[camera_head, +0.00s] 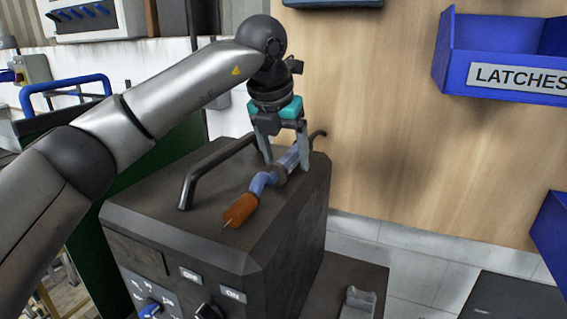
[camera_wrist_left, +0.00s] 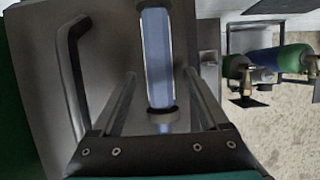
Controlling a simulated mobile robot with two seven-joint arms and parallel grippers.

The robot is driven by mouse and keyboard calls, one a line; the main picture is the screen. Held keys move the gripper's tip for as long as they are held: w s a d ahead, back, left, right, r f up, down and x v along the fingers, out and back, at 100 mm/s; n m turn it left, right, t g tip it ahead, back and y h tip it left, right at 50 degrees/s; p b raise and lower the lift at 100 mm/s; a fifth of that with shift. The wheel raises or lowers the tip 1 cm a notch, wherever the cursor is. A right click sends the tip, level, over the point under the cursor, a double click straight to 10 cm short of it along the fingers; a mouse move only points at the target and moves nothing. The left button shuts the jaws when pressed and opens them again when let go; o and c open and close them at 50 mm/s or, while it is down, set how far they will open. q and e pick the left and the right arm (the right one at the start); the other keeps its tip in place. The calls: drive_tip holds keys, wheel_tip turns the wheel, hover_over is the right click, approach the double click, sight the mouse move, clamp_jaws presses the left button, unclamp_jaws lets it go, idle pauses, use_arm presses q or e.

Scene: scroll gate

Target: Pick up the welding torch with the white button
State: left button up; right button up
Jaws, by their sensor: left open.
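The welding torch (camera_head: 264,183) lies on top of a dark welding machine (camera_head: 222,225). In the left wrist view the torch handle (camera_wrist_left: 157,58) runs between the two open fingers (camera_wrist_left: 157,85), with a gap on each side. I cannot make out a white button on the torch in either view. My right gripper is not in view.
A black carry handle (camera_head: 205,172) rises from the machine top, left of the torch. A blue bin (camera_head: 505,75) labelled LATCHES hangs on the wooden wall panel (camera_head: 375,110). Gas cylinders (camera_wrist_left: 290,58) show at the right of the wrist view.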

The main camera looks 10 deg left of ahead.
use_arm(q)
drive_tip(key=shift+w+f, duration=0.1)
drive_tip(key=shift+f, duration=0.15)
drive_tip(key=shift+c, duration=0.4)
clamp_jaws()
drive_tip(key=shift+r, duration=0.1)
